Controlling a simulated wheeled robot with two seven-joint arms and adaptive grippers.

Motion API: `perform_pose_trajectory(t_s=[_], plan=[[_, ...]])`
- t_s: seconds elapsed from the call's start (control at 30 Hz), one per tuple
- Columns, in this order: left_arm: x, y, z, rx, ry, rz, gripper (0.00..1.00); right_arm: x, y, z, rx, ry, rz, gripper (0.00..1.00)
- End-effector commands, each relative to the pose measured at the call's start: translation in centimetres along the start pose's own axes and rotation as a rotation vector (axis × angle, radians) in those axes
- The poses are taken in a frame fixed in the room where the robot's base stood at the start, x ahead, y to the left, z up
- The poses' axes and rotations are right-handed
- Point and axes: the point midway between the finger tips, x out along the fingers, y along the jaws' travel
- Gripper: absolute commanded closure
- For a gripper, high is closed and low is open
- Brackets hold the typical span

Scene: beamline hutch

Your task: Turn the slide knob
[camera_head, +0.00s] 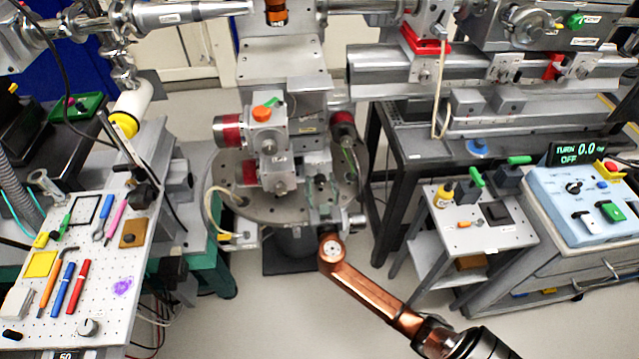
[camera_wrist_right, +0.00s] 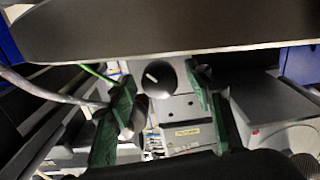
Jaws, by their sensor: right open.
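My right gripper (camera_wrist_right: 158,76) is open, with one dark green finger on each side of the knob in that view. Gaps show between the fingers and the knob; I cannot tell how far along the fingers it sits. In the head view my copper-coloured right arm reaches from the lower right to the central stage, and its fingers are hard to make out there. My left gripper is not in view.
The round stage plate (camera_head: 228,204) carries a motor stack (camera_head: 268,135) with an orange knob. A perforated tool board (camera_head: 95,290) is at left. A small side table (camera_head: 510,237) and a blue control box (camera_head: 590,205) reading "TURN 0.0" and "OFF" are at right. Cables hang nearby.

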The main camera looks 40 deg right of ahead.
Motion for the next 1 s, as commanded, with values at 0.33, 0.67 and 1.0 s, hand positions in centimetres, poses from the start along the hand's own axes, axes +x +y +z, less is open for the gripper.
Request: perform_pose_trajectory(t_s=[0.33,0.67,1.0], plan=[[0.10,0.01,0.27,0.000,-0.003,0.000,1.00,-0.03,-0.03,-0.01,0.000,0.000,0.000,0.68],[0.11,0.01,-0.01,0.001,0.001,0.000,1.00,-0.05,-0.06,0.00,0.000,0.000,-0.001,0.91],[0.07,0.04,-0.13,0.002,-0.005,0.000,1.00,-0.08,-0.11,0.09,-0.133,-0.001,-0.001,0.95]])
